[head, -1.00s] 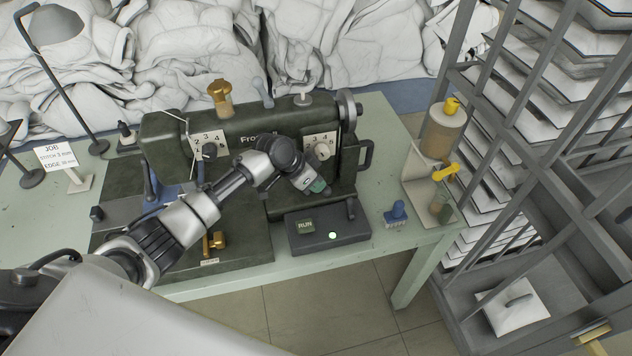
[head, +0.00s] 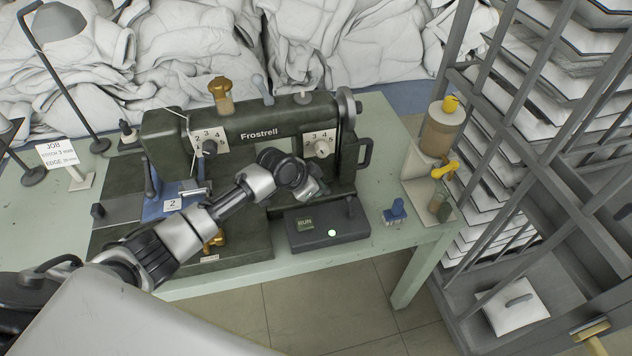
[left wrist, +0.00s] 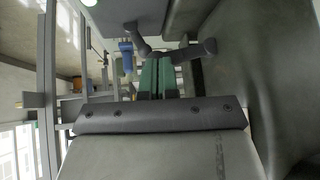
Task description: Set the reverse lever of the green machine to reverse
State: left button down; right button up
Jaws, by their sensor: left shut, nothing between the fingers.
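The green machine (head: 290,124), marked Frostrell, stands on the pale green table. A dark bent handle (head: 366,153) sticks out from its right end; I cannot tell whether this is the reverse lever. My left gripper (head: 322,196) is in front of the machine's right pillar, below the right number dial (head: 321,146), with its tips partly hidden. In the left wrist view its green fingers (left wrist: 157,80) are together and empty, and a dark bent bar (left wrist: 170,50) shows just past the tips. I cannot tell whether they touch. My right gripper is not in view.
A blue item (head: 396,212) and a bottle stand (head: 421,190) are to the right. A tall rack (head: 545,150) stands further right.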

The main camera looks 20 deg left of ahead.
pick_arm(q)
jog(key=shift+s+d+f+m+t+y+b, duration=0.25)
jog(key=shift+f+t+y, duration=0.1)
jog(key=shift+f+t, duration=0.25)
jog(key=shift+s+d+f+m+t+y+b, duration=0.1)
jog(key=shift+s+f+m+t+y, duration=0.2)
jog(key=shift+f+t, duration=0.25)
jog(key=shift+f+t+y, duration=0.25)
jog(key=shift+f+t, duration=0.2)
jog(key=shift+t, duration=0.1)
jog(key=shift+w+r, duration=0.1)
jog(key=shift+r, duration=0.05)
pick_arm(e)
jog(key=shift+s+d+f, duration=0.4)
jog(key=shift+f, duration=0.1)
pick_arm(q)
jog(key=shift+r, duration=0.1)
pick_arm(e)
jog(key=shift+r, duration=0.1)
pick_arm(q)
jog(key=shift+r+p, duration=0.65)
jog(key=shift+p, duration=0.15)
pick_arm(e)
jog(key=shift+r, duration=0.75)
